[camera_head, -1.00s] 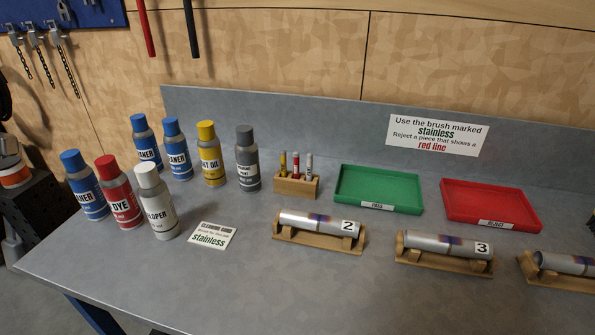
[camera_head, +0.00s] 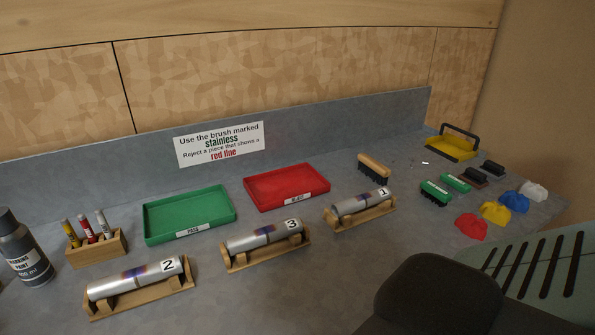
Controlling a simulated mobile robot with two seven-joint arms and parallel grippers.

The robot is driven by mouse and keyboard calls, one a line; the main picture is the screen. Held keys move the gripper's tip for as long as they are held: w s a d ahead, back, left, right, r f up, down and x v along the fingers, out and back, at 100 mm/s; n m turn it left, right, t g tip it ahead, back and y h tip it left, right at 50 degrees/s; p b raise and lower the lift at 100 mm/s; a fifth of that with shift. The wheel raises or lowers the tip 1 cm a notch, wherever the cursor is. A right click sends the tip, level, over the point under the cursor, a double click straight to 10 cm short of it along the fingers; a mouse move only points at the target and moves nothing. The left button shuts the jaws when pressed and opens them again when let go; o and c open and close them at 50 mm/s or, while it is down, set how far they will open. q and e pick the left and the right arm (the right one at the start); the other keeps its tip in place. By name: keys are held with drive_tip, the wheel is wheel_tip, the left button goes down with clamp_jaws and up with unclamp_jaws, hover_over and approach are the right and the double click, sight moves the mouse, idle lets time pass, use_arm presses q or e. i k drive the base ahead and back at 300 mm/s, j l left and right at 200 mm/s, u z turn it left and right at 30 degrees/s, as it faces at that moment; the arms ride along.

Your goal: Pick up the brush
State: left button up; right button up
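A brush with a wooden back and dark bristles (camera_head: 374,163) stands on the grey bench, behind the tube numbered 1 (camera_head: 361,201). A green-backed brush with dark bristles (camera_head: 436,191) stands to its right. Beside that lie another small green-backed piece (camera_head: 456,182), a dark brown one (camera_head: 474,176) and a black one (camera_head: 491,168); they look like brushes or blocks. I cannot read any marking on them. A sign (camera_head: 221,144) says to use the brush marked stainless. Neither of my grippers is in view.
Tubes 2 (camera_head: 137,279) and 3 (camera_head: 264,236) rest on wooden cradles. A green tray (camera_head: 149,222) and red tray (camera_head: 250,194) lie behind. Red (camera_head: 471,227), yellow (camera_head: 495,212), blue and white cloths lie right. Dark rounded (camera_head: 440,295) and slotted (camera_head: 540,268) shapes cover the front right.

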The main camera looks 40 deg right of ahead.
sight(456, 185)
drive_tip(key=z, duration=2.4)
drive_tip(key=u, duration=1.3)
drive_tip(key=k+l, duration=0.1)
drive_tip(key=l, duration=0.3)
drive_tip(key=k+l+u, duration=0.15)
drive_tip(key=l, duration=0.65)
